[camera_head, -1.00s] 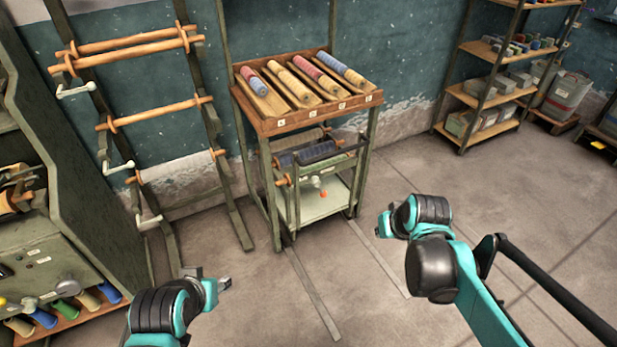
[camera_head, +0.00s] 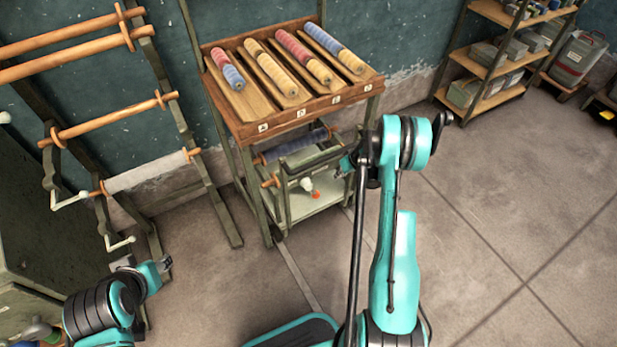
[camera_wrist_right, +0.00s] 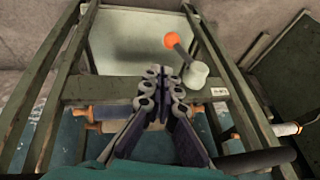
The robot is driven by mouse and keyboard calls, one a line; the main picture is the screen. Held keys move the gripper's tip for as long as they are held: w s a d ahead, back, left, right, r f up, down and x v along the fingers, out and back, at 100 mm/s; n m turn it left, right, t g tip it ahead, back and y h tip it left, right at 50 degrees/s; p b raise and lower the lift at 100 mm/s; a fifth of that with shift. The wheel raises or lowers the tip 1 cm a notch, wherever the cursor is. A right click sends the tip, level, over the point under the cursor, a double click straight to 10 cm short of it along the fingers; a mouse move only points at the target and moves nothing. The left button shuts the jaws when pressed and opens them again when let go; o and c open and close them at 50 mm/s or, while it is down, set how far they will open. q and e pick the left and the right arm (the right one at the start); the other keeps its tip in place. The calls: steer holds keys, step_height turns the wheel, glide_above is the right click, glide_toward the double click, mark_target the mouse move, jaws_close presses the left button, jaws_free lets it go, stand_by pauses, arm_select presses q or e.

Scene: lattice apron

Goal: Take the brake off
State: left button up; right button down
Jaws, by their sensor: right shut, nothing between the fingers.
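The brake lever, with an orange knob (camera_head: 316,195) and a pale hub (camera_head: 307,184), sits on the green trolley (camera_head: 283,205) under the wooden rack. In the right wrist view the orange knob (camera_wrist_right: 171,41) is up and left of the pale hub (camera_wrist_right: 196,73), joined by a dark rod. My right gripper (camera_head: 347,164) is at the trolley's right side; in its wrist view the closed, empty fingers (camera_wrist_right: 162,78) lie just left of the hub and below the knob, and contact cannot be told. My left gripper (camera_head: 163,264) is at lower left, away from the trolley; its jaws are unclear.
The wooden rack (camera_head: 330,104) with several striped rolls stands over the trolley. A dark roller (camera_head: 295,146) lies across the trolley. A ladder-like frame with wooden bars (camera_head: 110,120) stands left. Shelves (camera_head: 490,62) stand at the back right. The floor at right is clear.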

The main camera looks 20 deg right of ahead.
arm_select(q)
step_height(320, 180, down, 6)
steer(key=b, duration=0.5)
steer(key=shift+r+b, duration=0.2)
steer(key=shift+b, duration=0.1)
arm_select(e)
glide_toward(316, 195)
steer(key=w+d+x, duration=0.1)
steer(key=x, duration=0.5)
steer(key=shift+d+f, duration=0.3)
steer(key=shift+d, duration=0.1)
arm_select(q)
steer(key=shift+a, duration=0.25)
arm_select(e)
steer(key=shift+a+f, duration=1.05)
steer(key=shift+a, duration=0.15)
arm_select(q)
steer(key=shift+s+a, duration=0.1)
steer(key=shift+a, duration=0.6)
arm_select(e)
steer(key=shift+s+a+f, duration=0.1)
steer(key=shift+a+f, duration=0.1)
steer(key=shift+a, duration=0.5)
steer(key=shift+s+a+f, duration=0.1)
steer(key=shift+a+f, duration=0.05)
steer(key=shift+a, duration=0.5)
